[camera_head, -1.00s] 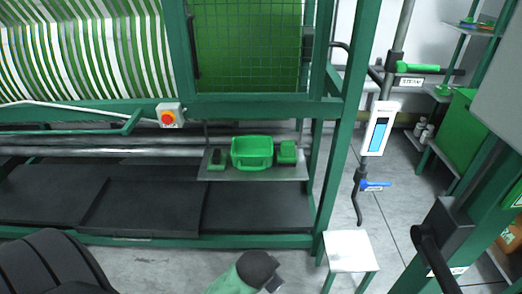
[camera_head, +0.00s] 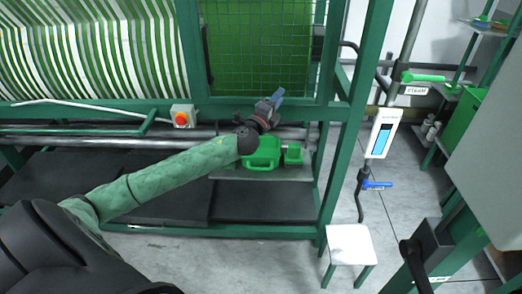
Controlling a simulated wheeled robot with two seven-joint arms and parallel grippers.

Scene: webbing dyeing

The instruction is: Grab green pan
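The green pan (camera_head: 264,160) sits on a small grey shelf (camera_head: 262,176) at the front of the green machine. My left arm reaches in from the lower left, and its wrist covers the pan's upper left part. My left gripper (camera_head: 277,98) shows above the pan in the picture, pointing up and right. Its fingers are small and blurred together, so I cannot tell if they are open. It does not visibly hold the pan. My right gripper is not in view.
A small green box (camera_head: 293,153) stands right of the pan on the shelf. Grey pipes and a green post (camera_head: 351,120) are close by. A red button box (camera_head: 183,117) is to the left. A white stool (camera_head: 349,245) stands on the floor at the lower right.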

